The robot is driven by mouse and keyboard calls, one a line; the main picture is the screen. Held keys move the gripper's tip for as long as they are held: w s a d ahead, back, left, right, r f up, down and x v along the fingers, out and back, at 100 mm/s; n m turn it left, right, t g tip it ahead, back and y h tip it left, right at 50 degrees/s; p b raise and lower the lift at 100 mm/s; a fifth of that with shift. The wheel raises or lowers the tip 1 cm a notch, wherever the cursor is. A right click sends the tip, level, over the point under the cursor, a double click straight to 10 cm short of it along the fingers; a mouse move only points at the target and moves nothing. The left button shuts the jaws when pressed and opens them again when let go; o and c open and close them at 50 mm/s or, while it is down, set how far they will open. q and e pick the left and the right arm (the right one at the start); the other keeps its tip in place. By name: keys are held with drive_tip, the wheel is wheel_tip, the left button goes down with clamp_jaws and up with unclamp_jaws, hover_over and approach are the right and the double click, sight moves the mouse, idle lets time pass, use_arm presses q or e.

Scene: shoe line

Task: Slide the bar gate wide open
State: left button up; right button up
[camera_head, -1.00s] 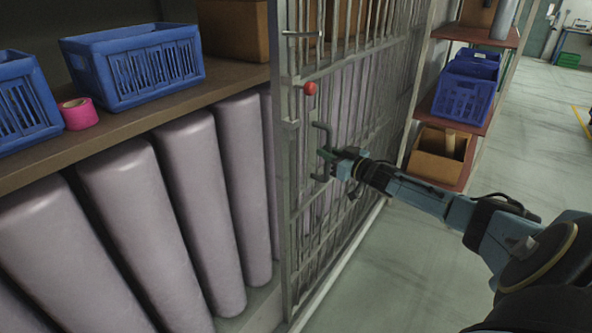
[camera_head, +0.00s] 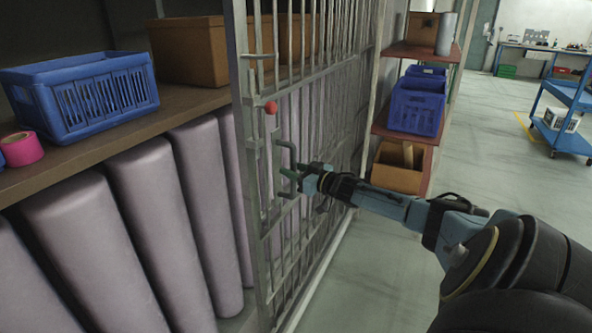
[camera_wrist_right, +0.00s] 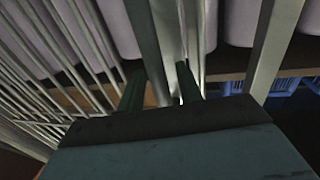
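The bar gate (camera_head: 260,215) is a grey metal frame of upright bars, seen at an angle in the middle of the head view. It covers part of the shelving behind it. A red ball (camera_head: 271,107) sits near its front edge, above a dark bracket-shaped handle (camera_head: 283,148). My right gripper (camera_head: 291,174) is at this handle. In the right wrist view its two dark fingers (camera_wrist_right: 160,85) stand a little apart, with a dark upright bar between them; they look closed on it. The exact contact is hidden. My left gripper is not in view.
Left of the gate, a shelf (camera_head: 105,140) holds a blue crate (camera_head: 100,100), pink tape (camera_head: 21,149) and a brown box (camera_head: 185,50). Large pale rolls (camera_head: 105,260) stand below. Right of the gate, a rack holds a blue bin (camera_head: 416,106). Open floor (camera_head: 480,165) and a blue cart (camera_head: 571,142) lie beyond.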

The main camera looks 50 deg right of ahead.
drive_tip(key=shift+s, duration=0.1)
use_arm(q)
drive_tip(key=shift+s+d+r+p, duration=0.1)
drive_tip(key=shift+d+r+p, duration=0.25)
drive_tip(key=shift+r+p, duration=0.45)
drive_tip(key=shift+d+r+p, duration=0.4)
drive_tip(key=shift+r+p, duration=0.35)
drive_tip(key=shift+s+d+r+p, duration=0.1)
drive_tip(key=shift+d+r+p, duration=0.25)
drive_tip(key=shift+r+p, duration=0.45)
use_arm(e)
drive_tip(key=s, duration=1.3)
drive_tip(key=shift+d, duration=0.2)
drive_tip(key=shift+s, duration=0.1)
